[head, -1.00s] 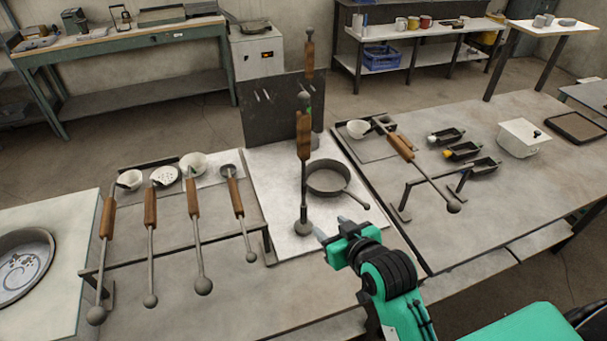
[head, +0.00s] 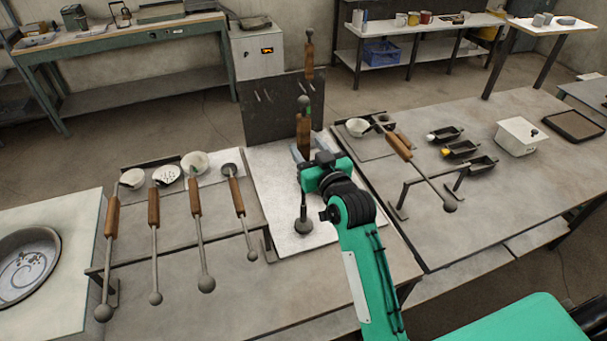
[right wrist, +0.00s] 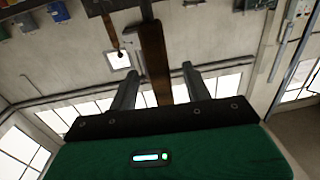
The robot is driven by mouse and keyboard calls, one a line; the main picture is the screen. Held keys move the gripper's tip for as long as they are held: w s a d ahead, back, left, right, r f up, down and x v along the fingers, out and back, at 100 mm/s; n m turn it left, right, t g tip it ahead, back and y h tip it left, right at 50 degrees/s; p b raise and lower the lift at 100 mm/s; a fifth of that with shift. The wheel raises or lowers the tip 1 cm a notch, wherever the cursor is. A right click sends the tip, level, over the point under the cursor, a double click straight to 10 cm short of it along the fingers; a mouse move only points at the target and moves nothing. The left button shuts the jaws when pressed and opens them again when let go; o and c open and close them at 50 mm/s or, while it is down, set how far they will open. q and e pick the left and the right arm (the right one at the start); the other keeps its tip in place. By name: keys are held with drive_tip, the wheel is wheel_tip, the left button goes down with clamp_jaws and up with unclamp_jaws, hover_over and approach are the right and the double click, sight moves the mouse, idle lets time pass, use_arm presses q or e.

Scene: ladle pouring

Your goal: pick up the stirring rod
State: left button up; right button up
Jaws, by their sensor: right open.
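The stirring rod, with a brown wooden handle (head: 303,131) and a grey shaft ending in a dark ball (head: 303,225), stands upright over the white board in the middle. My right gripper (head: 307,150) is at the lower part of the handle, jaws open. In the right wrist view the handle (right wrist: 154,55) runs between the two spread fingers (right wrist: 158,76), with a gap on each side. My right gripper and arm hide part of the shaft. My left gripper is not in view.
Several wooden-handled ladles (head: 153,207) rest on a rack at left. Another ladle (head: 398,146) lies on a stand at right. A similar upright handle (head: 309,65) shows behind by a dark panel (head: 262,115). Scoops (head: 460,149) and a white box (head: 518,135) sit at right.

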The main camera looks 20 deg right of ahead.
drive_tip(key=shift+w+r, duration=0.2)
drive_tip(key=shift+w, duration=0.1)
drive_tip(key=w+p, duration=0.2)
drive_tip(key=w, duration=0.1)
drive_tip(key=shift+w+a+r, duration=0.1)
drive_tip(key=shift+w+a, duration=0.05)
drive_tip(key=shift+w+p, duration=0.4)
drive_tip(key=shift+w, duration=0.25)
clamp_jaws()
